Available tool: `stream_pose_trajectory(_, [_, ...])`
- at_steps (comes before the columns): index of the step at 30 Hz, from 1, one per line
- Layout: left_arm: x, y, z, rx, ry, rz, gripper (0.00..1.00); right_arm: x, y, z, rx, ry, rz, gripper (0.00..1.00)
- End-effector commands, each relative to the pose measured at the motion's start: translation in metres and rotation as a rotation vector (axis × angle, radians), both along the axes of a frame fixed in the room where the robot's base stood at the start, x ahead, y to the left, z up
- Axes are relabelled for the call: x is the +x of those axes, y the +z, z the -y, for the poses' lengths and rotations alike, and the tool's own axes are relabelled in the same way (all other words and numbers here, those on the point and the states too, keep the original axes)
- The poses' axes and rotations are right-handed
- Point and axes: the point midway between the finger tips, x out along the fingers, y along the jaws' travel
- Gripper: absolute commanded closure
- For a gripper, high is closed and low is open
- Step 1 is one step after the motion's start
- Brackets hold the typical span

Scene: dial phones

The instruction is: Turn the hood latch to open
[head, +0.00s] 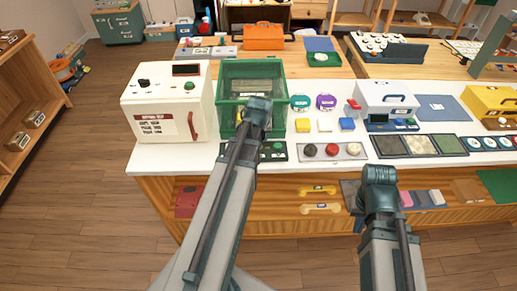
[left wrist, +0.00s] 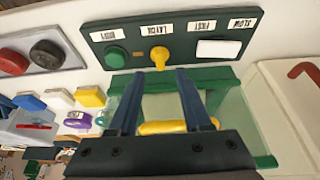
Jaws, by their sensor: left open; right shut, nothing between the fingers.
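The yellow latch knob (left wrist: 159,57) sits on a dark green panel (left wrist: 225,27) under the upside-down label LATCH in the left wrist view. My left gripper (left wrist: 159,74) is open and empty; the knob shows just past and between its fingertips. I cannot tell the gap in depth. The green hood box (head: 232,72) stands on the white counter behind the panel, and its yellow handle (left wrist: 165,127) shows between the fingers. In the head view my left arm covers part of the panel and the knob. My right gripper (head: 360,227) is shut and empty before the counter's drawers.
On the panel, a green button (left wrist: 115,57) and a white switch (left wrist: 219,49) flank the knob. A cream machine (head: 165,105) stands left of the hood box. A plate with several round buttons (head: 331,150) lies right of the panel.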

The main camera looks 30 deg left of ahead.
Motion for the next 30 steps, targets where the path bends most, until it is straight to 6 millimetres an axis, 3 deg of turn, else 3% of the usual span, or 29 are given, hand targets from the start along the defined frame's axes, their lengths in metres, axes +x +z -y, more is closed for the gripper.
stream_pose_trajectory(1, [0.004, -0.015, -0.002, 0.000, 0.000, 0.000, 0.51, 0.000, -0.015, 0.000, 0.000, 0.000, 0.000, 1.00])
stream_pose_trajectory(9, [0.015, -0.046, -0.009, 0.000, 0.001, 0.000, 0.51, 0.000, -0.046, 0.000, 0.000, 0.000, 0.000, 1.00])
stream_pose_trajectory(21, [0.017, -0.049, -0.011, 0.000, 0.000, 0.000, 0.51, 0.000, -0.049, 0.000, 0.000, 0.000, 0.000, 1.00])
stream_pose_trajectory(27, [0.017, -0.049, -0.011, 0.000, 0.000, 0.000, 0.87, 0.000, -0.049, 0.000, 0.000, 0.000, 0.000, 1.00])
stream_pose_trajectory(30, [0.017, -0.049, -0.011, 0.000, 0.000, 0.000, 1.00, 0.000, -0.049, 0.000, 0.000, 0.000, 0.000, 1.00])
